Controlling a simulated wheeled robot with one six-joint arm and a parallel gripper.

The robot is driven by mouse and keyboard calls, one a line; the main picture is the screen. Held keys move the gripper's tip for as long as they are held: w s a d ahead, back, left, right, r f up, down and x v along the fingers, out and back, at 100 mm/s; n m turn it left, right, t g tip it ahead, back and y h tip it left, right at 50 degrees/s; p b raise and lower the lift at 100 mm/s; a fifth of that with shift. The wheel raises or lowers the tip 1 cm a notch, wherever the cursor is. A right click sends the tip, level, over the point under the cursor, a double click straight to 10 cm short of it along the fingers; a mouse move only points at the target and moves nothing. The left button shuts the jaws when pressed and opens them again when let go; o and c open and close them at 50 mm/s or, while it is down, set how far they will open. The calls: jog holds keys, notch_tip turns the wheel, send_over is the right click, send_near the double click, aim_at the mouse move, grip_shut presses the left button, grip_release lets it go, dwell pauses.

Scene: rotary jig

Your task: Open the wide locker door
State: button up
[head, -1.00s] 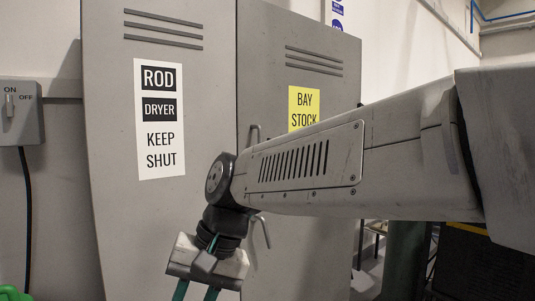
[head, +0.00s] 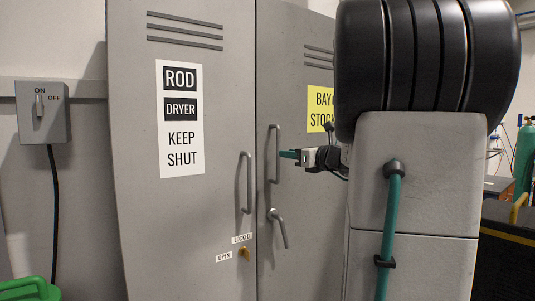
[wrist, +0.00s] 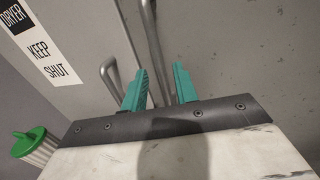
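The grey locker has two doors side by side. The left door (head: 135,115) reads ROD DRYER KEEP SHUT and has a vertical bar handle (head: 246,183). The right door (head: 310,225) carries a yellow BAY STOCK sign (head: 320,107), a bar handle (head: 274,153) and a bent lever (head: 279,228) below it. Both doors look shut. My gripper (head: 290,154) is at the right door's bar handle. In the wrist view its teal fingers (wrist: 158,88) stand apart with the bar (wrist: 156,50) between them; I see no clear contact. My arm hides much of the right door.
A small brass-coloured latch (head: 244,254) sits on the left door by OPEN and LOCKED labels. A grey ON/OFF switch box (head: 43,112) is on the left wall. A green-lidded bin (head: 30,289) stands at lower left. A green gas cylinder (head: 524,160) is at far right.

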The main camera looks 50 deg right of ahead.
jog(key=w, duration=0.5)
jog(key=shift+w, duration=0.2)
grip_shut()
